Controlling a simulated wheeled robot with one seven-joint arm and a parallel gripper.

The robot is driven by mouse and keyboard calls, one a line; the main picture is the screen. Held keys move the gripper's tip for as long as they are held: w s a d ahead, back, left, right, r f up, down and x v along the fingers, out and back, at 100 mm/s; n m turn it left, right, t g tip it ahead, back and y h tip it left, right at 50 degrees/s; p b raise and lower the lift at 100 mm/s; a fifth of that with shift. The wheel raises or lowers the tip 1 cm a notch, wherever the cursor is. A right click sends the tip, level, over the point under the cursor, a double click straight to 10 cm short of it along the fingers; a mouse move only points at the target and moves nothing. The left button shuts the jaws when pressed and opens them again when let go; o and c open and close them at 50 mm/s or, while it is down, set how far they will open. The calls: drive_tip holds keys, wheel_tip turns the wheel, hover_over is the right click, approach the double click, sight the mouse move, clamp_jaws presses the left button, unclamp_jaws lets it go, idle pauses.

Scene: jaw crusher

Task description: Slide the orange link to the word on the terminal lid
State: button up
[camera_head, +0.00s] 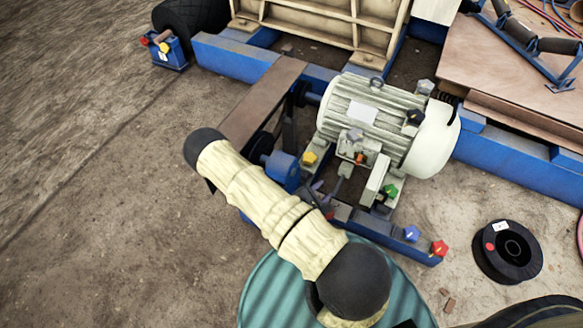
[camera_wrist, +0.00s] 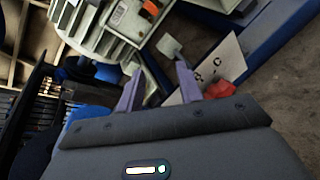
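The terminal box is on the side of the grey motor (camera_head: 375,118). A small orange piece (camera_head: 360,158), which looks like the orange link, shows there; orange also shows at the top of the wrist view (camera_wrist: 150,8). A pale plate (camera_head: 375,182), probably the terminal lid, stands right of it. In the wrist view a pale plate (camera_wrist: 218,68) bears dark letters, partly hidden by my right finger; I cannot read a whole word. My gripper (camera_wrist: 158,72) is open and empty, its two purple fingers apart, below and left of the box in the head view.
A blue frame (camera_head: 510,155) runs behind and around the motor. Coloured knobs, including yellow (camera_head: 309,158), green (camera_head: 390,191), blue (camera_head: 411,233) and red (camera_head: 439,248), sit near the motor. A black spool (camera_head: 507,252) lies at right. Bare ground is open at left.

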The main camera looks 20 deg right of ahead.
drive_tip(key=w+a+r+m+g+y+p, duration=0.2)
drive_tip(key=w+a+r+m+y, duration=0.2)
drive_tip(key=r, duration=0.8)
drive_tip(key=shift+w+a+m+y, duration=0.2)
drive_tip(key=shift+a+m+y, duration=1.2)
drive_tip(key=shift+a+m, duration=1.2)
drive_tip(key=shift+d, duration=0.25)
drive_tip(key=s+a+r+m+g+y+p, duration=0.1)
drive_tip(key=a+r+m+y+p, duration=0.3)
drive_tip(key=r, duration=1)
drive_tip(key=s+r+m+g+p, duration=0.1)
drive_tip(key=s+r+m, duration=0.1)
drive_tip(key=s+r, duration=0.35)
drive_tip(key=s+r+m+p, duration=0.1)
drive_tip(key=s+r+m, duration=0.1)
drive_tip(key=r, duration=0.6)
wheel_tip(320, 180, up, 37)
drive_tip(key=a+p, duration=0.1)
drive_tip(key=p, duration=3.6)
drive_tip(key=shift+r+y, duration=0.15)
drive_tip(key=shift+y, duration=0.25)
